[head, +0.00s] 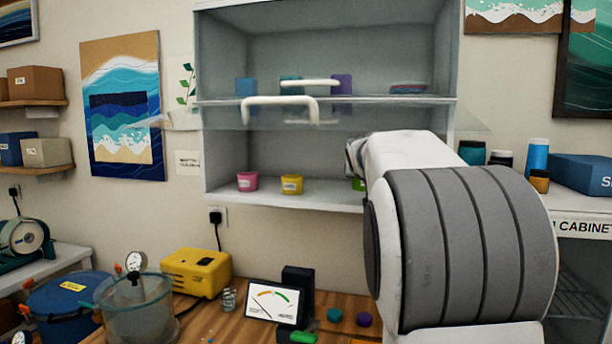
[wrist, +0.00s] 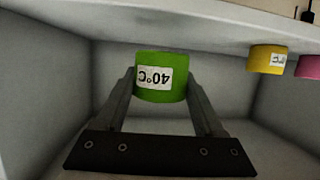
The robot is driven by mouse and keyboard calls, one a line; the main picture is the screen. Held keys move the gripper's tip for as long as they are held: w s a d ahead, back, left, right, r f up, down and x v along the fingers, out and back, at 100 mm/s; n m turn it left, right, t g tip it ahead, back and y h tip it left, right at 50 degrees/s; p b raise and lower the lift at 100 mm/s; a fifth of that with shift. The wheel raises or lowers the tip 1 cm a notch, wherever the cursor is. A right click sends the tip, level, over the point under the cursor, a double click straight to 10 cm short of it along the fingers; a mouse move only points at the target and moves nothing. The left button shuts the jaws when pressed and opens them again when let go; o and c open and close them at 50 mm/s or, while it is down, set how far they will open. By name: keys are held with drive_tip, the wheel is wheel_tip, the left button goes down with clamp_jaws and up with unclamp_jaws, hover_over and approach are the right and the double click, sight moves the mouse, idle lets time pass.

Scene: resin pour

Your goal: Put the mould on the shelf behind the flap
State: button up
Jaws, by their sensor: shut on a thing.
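The mould is a green round pot with a white "40°C" label. In the wrist view the mould (wrist: 162,78) sits between the fingertips of my gripper (wrist: 160,92), which is shut on it, and its label appears upside down. In the head view only a green sliver of the mould (head: 358,184) shows beside my arm, at the lower shelf (head: 300,195) of the wall cabinet. My arm hides the gripper there. I cannot tell whether the mould touches the shelf board. The clear flap (head: 225,118) juts out above the lower compartment, raised, with a white handle (head: 280,101).
A yellow pot (head: 292,184) and a pink pot (head: 247,181) stand on the lower shelf, left of the mould. The upper shelf holds several coloured items and a second white handle (head: 310,83) shows there. Below is a wooden bench with a gauge (head: 272,302) and yellow machine (head: 197,271).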

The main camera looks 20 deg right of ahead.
drive_tip(key=w+d, duration=0.1)
drive_tip(key=w+d+p, duration=0.1)
drive_tip(key=w, duration=0.1)
drive_tip(key=w+d, duration=0.1)
drive_tip(key=w, duration=0.1)
drive_tip(key=shift+w+d+p, duration=0.25)
drive_tip(key=shift+p, duration=0.15)
drive_tip(key=shift+f+b, duration=0.35)
drive_tip(key=shift+f, duration=1.35)
drive_tip(key=shift+f, duration=0.1)
drive_tip(key=shift+f, duration=0.15)
drive_tip(key=o, duration=1.4)
drive_tip(key=shift+a, duration=0.1)
drive_tip(key=shift+r, duration=0.3)
drive_tip(key=b+v, duration=0.3)
drive_tip(key=v, duration=0.9)
